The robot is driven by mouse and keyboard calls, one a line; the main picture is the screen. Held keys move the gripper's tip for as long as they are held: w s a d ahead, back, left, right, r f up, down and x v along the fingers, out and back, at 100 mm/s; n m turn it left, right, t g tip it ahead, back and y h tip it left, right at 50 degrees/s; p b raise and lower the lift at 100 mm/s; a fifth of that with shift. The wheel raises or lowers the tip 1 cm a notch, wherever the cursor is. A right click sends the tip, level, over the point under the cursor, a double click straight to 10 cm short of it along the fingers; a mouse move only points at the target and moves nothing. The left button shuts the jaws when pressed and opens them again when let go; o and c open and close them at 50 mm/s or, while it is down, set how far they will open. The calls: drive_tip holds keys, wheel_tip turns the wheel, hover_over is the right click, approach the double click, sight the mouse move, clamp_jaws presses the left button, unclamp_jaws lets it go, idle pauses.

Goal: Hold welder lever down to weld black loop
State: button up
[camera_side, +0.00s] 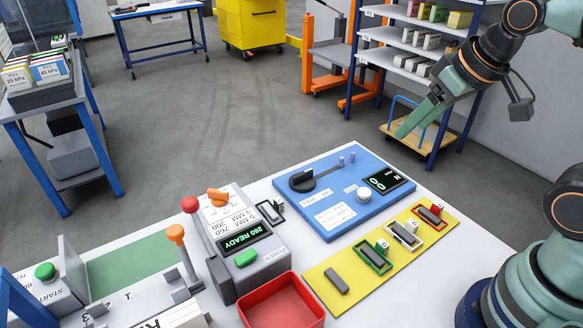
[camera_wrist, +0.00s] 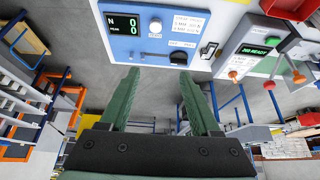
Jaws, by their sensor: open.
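The welder (camera_side: 262,268) is a grey box with a display reading "260 READY", a green power button and an orange knob. Its red-balled lever (camera_side: 190,205) stands up at its left side. The black loop (camera_side: 270,212) lies just behind the welder's right side, around a pale piece; it also shows in the wrist view (camera_wrist: 208,50). My gripper (camera_side: 403,132) is open and empty, high at the right, well away from the welder. In the wrist view its two green fingers (camera_wrist: 160,78) are spread, with the welder (camera_wrist: 250,38) at upper right.
A blue tester panel (camera_side: 325,165) with a display reading 0 lies right of the welder. A yellow board (camera_side: 317,272) holds green, white and red loops. A red tray (camera_side: 284,308) sits in front. An orange-knobbed post (camera_side: 176,235) stands left of the welder.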

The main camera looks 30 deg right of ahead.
drive_tip(key=shift+w+a, duration=0.15)
drive_tip(key=shift+a, duration=0.05)
drive_tip(key=c, duration=0.9)
drive_tip(key=w+a+n, duration=0.1)
drive_tip(key=a+n, duration=0.1)
drive_tip(key=w+a+r+n+y, duration=0.1)
drive_tip(key=w+a+n, duration=0.1)
drive_tip(key=a, duration=0.1)
drive_tip(key=w+a+r+n, duration=0.1)
drive_tip(key=w+a, duration=0.1)
drive_tip(key=shift+a+r+n, duration=0.15)
drive_tip(key=shift+a+n, duration=0.1)
drive_tip(key=shift+n, duration=0.15)
clamp_jaws()
drive_tip(key=w+a+n+y, duration=0.1)
drive_tip(key=a+n, duration=0.5)
drive_tip(key=a, duration=0.7)
drive_tip(key=w+a+n+y, duration=0.2)
drive_tip(key=a+n, duration=0.5)
drive_tip(key=a, duration=0.6)
drive_tip(key=shift+w+a+f+g+y, duration=0.2)
drive_tip(key=shift+w+g+y, duration=0.05)
drive_tip(key=shift+g+y, duration=0.05)
